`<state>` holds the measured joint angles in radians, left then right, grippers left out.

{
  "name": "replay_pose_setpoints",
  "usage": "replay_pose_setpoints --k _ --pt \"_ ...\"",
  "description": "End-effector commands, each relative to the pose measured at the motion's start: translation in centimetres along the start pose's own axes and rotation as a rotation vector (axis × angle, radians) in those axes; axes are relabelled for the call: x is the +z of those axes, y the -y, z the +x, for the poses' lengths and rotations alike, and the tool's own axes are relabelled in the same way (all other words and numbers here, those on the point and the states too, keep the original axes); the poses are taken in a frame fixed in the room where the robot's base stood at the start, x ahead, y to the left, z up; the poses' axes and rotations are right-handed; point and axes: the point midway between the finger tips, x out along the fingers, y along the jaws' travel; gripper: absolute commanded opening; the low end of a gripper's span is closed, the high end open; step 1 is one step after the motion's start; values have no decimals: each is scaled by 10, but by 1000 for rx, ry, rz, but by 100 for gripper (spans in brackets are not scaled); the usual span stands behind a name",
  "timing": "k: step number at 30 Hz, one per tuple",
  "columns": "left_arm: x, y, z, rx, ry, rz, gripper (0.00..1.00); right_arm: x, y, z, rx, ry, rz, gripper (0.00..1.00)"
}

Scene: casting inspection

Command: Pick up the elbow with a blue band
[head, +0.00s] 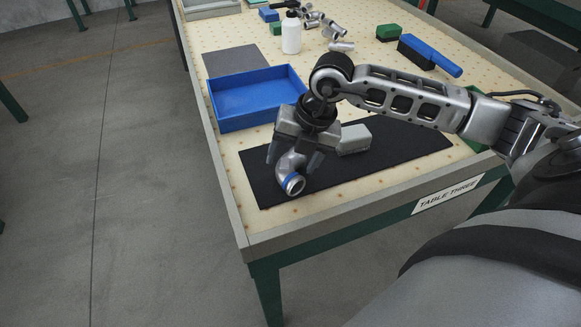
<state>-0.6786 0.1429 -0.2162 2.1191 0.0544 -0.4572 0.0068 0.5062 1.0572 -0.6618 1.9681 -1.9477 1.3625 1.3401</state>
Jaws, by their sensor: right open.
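The elbow with a blue band (291,180) is a grey metal pipe piece on the black mat (400,150), near the mat's left end. Its banded open end faces the table's front edge. My right gripper (291,160) points down over the elbow with its fingers open, one on each side of it. The fingers hide part of the elbow, and I cannot tell whether they touch it. My left gripper is not in view.
A grey block (355,139) lies on the mat just right of the gripper. A blue tray (262,98) stands behind it. The table's front rim (330,220) is close.

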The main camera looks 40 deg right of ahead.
Motion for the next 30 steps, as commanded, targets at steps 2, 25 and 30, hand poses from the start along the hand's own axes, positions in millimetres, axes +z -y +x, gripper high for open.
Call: replay_pose_setpoints --k 2,25,30 --pt "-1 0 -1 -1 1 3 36 0 0 12 1 -3 2 66" --pt "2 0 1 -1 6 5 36 0 -1 22 3 1 0 2" --pt "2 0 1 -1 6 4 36 0 -2 20 4 2 -1 2"
